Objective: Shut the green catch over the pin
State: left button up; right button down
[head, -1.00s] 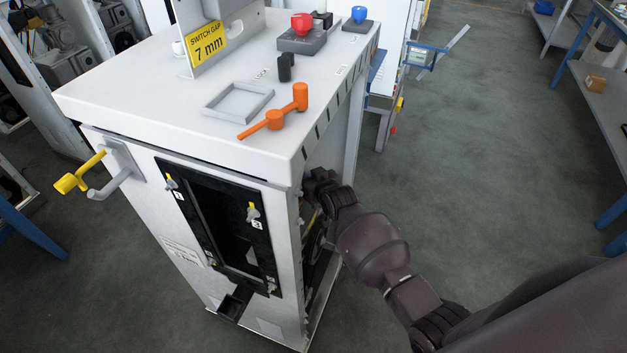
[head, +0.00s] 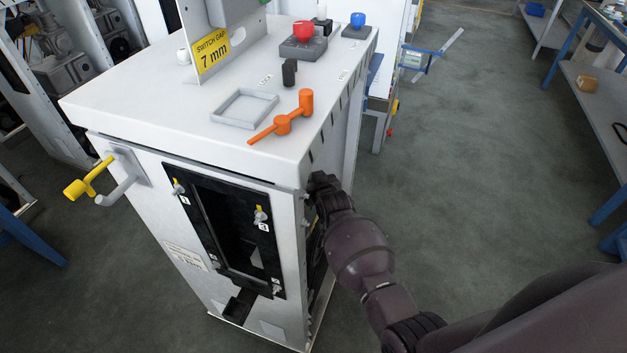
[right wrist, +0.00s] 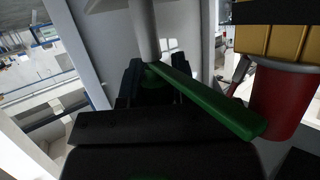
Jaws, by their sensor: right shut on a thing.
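The green catch (right wrist: 215,105) shows in the right wrist view as a long green bar running from between my fingers down to the right. My right gripper (right wrist: 154,84) is shut on its near end, with one dark finger on each side. A grey round post (right wrist: 142,32) comes down to the catch at the fingers; I cannot tell whether it is the pin. In the head view my right gripper (head: 322,184) is at the cabinet's right, open side, and the catch is hidden there. My left gripper is in neither view.
The white cabinet (head: 120,103) carries an orange lever (head: 283,122) and a red button (head: 303,28) on top. In the right wrist view, a red cylinder (right wrist: 285,105) under a yellow block (right wrist: 285,42) stands close right of the catch.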

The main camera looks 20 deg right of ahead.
jog(key=shift+r, duration=0.1)
jog(key=c, duration=0.9)
grip_release()
jog(key=shift+s, duration=0.1)
jog(key=shift+s, duration=0.2)
jog(key=p+v, duration=0.1)
jog(key=v, duration=0.9)
jog(key=shift+r+p, duration=0.2)
jog(key=shift+p, duration=0.2)
